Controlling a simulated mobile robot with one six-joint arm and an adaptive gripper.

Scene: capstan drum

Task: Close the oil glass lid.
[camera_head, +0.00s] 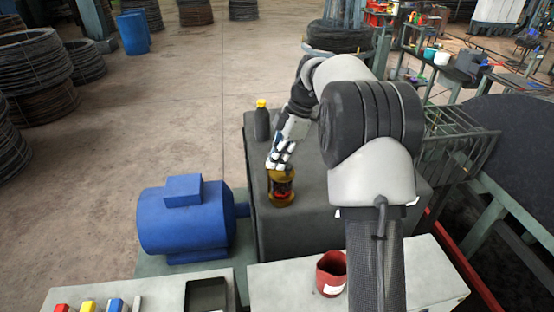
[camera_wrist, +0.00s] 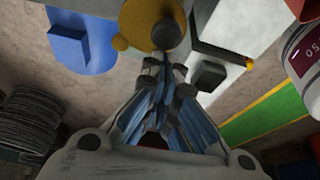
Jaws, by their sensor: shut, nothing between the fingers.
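The oil glass (camera_head: 281,190) is a small brass-coloured vessel with a dark and red middle, standing on the grey housing (camera_head: 322,205). My gripper (camera_head: 277,165) is shut and empty, with its tips right at the top of the glass. I cannot tell whether they touch it. In the wrist view the shut fingers of my gripper (camera_wrist: 166,65) point at a brass round part (camera_wrist: 148,18) of the glass, with a dark grey knob-like piece (camera_wrist: 167,33) just beyond the tips. The fingers hide part of the top. I cannot tell how far the lid is open.
A blue motor (camera_head: 185,222) stands to the left of the glass. A dark bottle with a yellow cap (camera_head: 262,122) is behind it. A red cup (camera_head: 331,274) and a panel with coloured switches (camera_head: 88,305) are in front. My arm covers the right side of the housing.

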